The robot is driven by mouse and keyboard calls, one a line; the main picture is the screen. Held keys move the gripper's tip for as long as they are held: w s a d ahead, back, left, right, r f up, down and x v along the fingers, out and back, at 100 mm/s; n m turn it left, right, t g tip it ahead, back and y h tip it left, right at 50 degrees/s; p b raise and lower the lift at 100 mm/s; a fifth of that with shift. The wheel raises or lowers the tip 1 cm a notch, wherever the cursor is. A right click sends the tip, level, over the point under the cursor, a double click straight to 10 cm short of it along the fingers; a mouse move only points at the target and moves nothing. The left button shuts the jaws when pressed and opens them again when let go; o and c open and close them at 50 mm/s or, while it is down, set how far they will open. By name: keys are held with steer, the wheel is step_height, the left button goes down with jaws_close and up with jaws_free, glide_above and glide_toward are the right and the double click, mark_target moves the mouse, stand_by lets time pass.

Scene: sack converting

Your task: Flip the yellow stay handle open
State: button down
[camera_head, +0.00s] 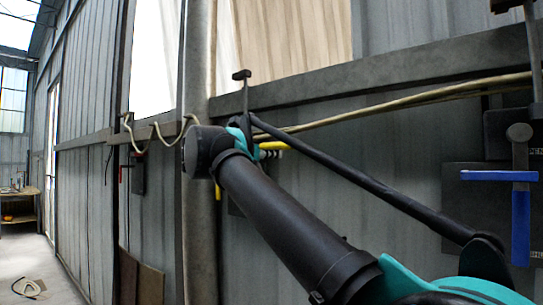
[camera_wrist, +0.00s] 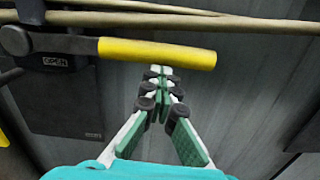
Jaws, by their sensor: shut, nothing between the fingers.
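In the head view, only a short piece of the yellow handle (camera_head: 273,145) shows past my arm, and most of my gripper is hidden.
A tan hose (camera_wrist: 180,18) runs just above the handle. Another yellow part (camera_wrist: 3,138) shows at the wrist view's left edge. The corrugated wall lies close behind.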

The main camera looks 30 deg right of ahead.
steer(key=shift+a+r, duration=0.1)
steer(key=shift+r, duration=0.2)
steer(key=v, duration=1.1)
steer(key=shift+a+f, duration=0.4)
steer(key=shift+s, duration=0.2)
steer(key=shift+f, duration=0.1)
